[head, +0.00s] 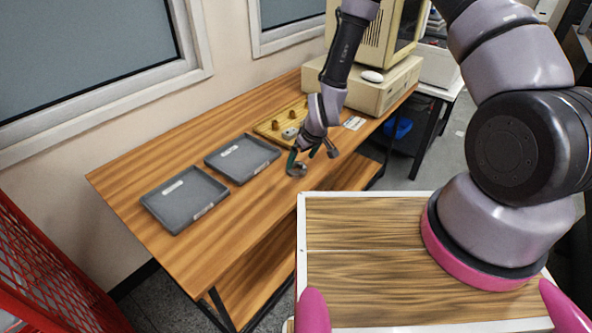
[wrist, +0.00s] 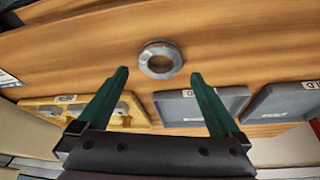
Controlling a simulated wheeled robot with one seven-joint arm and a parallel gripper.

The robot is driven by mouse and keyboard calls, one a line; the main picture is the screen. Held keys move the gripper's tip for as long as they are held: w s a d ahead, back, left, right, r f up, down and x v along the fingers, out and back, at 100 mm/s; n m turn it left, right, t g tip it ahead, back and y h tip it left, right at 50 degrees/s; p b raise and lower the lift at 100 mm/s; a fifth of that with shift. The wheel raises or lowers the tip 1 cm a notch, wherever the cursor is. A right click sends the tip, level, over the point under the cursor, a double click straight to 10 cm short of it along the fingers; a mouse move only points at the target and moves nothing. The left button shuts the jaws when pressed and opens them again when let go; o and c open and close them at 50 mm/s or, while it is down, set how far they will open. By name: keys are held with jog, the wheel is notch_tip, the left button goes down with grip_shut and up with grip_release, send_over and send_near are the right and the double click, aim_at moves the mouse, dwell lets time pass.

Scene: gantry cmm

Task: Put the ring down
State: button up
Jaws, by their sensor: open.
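The ring (wrist: 145,62) is a grey metal ring with a round hole. In the wrist view it lies flat on the wooden bench top, centred between and slightly beyond my fingertips. In the head view the ring (head: 297,171) is by the bench's front edge, just beside one finger. My gripper (wrist: 160,75) is open, its two green fingers wide apart with nothing between them. In the head view my gripper (head: 312,157) hangs low over the bench near the front edge. The finger tips look apart from the ring.
Two grey trays (head: 184,203) (head: 243,160) with labels lie on the bench left of my gripper. A yellow board (head: 268,130) with brown pegs lies behind it. A beige computer (head: 377,92) stands at the back right. Bare wood surrounds the ring.

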aim_at(295, 170)
jog(key=x, duration=0.5)
jog(key=shift+w+r, duration=0.1)
grip_shut()
jog(key=shift+r, duration=0.1)
